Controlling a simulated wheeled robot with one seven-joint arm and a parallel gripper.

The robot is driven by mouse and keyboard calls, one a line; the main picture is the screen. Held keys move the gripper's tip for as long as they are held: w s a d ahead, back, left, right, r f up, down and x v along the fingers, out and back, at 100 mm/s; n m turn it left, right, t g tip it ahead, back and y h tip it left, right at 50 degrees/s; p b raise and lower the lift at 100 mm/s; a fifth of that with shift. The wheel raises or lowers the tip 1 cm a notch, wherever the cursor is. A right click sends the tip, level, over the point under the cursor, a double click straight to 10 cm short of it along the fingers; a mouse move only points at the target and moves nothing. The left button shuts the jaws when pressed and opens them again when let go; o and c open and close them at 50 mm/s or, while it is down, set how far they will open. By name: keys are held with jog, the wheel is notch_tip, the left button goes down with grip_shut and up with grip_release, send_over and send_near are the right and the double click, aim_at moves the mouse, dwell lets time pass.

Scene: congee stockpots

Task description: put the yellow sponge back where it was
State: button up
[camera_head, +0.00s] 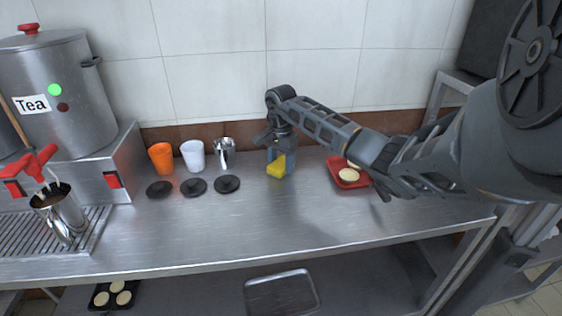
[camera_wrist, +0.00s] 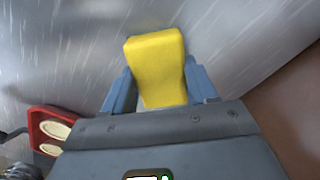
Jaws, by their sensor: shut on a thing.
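The yellow sponge (camera_head: 275,169) is held between the fingers of my gripper (camera_head: 281,161), near the back of the steel counter (camera_head: 250,225). In the wrist view the sponge (camera_wrist: 157,67) fills the gap between the two blue fingers of my gripper (camera_wrist: 160,88). The gripper is shut on it. The sponge hangs low over the counter; I cannot tell whether it touches the surface.
Left of the gripper stand a metal pitcher (camera_head: 224,153), a white cup (camera_head: 193,156) and an orange cup (camera_head: 161,158), with black lids (camera_head: 227,184) in front. A red tray (camera_head: 338,184) with pale round food lies right. The front middle counter is clear.

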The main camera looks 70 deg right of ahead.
aim_at(281, 163)
jog(key=shift+f, duration=0.15)
jog(key=o, duration=1)
notch_tip(281, 163, up, 12)
jog(key=shift+r+b, duration=0.2)
jog(key=shift+b, duration=0.95)
